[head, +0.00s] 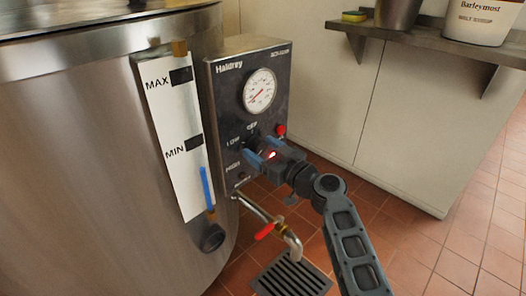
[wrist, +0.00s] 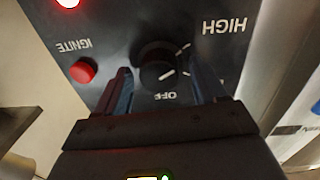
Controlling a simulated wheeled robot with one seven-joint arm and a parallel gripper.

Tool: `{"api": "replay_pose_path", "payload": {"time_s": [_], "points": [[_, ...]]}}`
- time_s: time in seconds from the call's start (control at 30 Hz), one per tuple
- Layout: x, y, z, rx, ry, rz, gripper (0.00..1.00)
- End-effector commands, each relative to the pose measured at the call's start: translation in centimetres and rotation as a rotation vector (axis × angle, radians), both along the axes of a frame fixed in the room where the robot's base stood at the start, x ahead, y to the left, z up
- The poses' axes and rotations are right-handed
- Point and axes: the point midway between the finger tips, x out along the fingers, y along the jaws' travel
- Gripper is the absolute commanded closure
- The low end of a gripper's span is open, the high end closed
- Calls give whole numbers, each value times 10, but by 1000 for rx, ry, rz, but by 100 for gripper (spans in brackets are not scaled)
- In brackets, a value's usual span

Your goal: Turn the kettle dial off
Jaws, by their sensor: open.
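The kettle dial (wrist: 158,66) is a black round knob with a white mark on the dark control panel (head: 224,95). The wrist view shows it upside down, with OFF below it and HIGH to the upper right. My gripper (wrist: 163,84) is open, with one finger on each side of the dial. I cannot tell whether the fingers touch it. In the head view my gripper (head: 256,152) is at the panel and hides most of the dial.
A red IGNITE button (wrist: 83,70) sits beside the dial. A round gauge (head: 260,90) is above it. The large steel kettle (head: 85,150) fills the left. A tap with a red handle (head: 266,231) is below, over a floor drain (head: 290,277). A shelf (head: 440,42) is at upper right.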

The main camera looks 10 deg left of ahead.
Motion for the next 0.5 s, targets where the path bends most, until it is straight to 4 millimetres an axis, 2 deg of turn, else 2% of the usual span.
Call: {"api": "replay_pose_path", "payload": {"time_s": [0.13, 0.5], "points": [[0, 0, 0, 0, 0, 0, 30], [0, 0, 0, -1, 1, 0, 65]]}}
